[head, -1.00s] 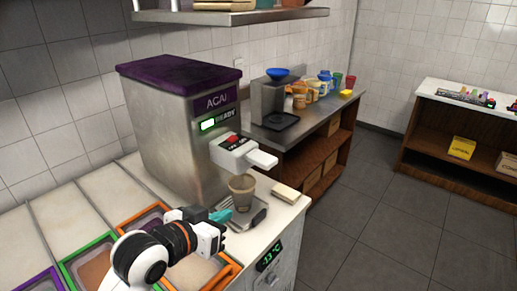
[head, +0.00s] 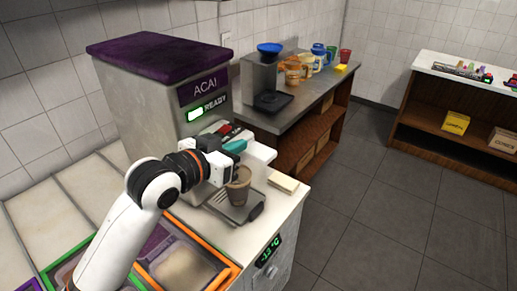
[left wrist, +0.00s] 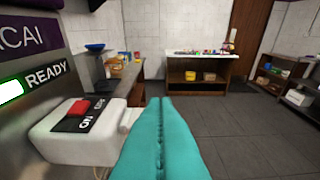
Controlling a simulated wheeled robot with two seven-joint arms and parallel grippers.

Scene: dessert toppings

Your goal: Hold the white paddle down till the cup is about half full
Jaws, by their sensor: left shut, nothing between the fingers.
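The purple-topped acai machine (head: 150,100) shows a green READY light. Its white paddle (head: 262,152) sticks out to the right of the dispensing head, partly hidden by my left gripper. The cup (head: 238,188) stands upright under the head on a grey tray (head: 240,210). My gripper covers part of it, and its fill level cannot be made out. My left gripper (head: 236,147) is shut and empty, with its teal fingers at the head beside the paddle. In the left wrist view the shut fingers (left wrist: 160,135) are right of the white head (left wrist: 75,140); contact with the paddle cannot be told.
Topping bins with orange (head: 236,268) and green rims lie at the front left of the counter. A pale block (head: 284,182) lies right of the cup. A side counter (head: 310,102) with jars and a blue-topped device stands behind. The floor at right is clear.

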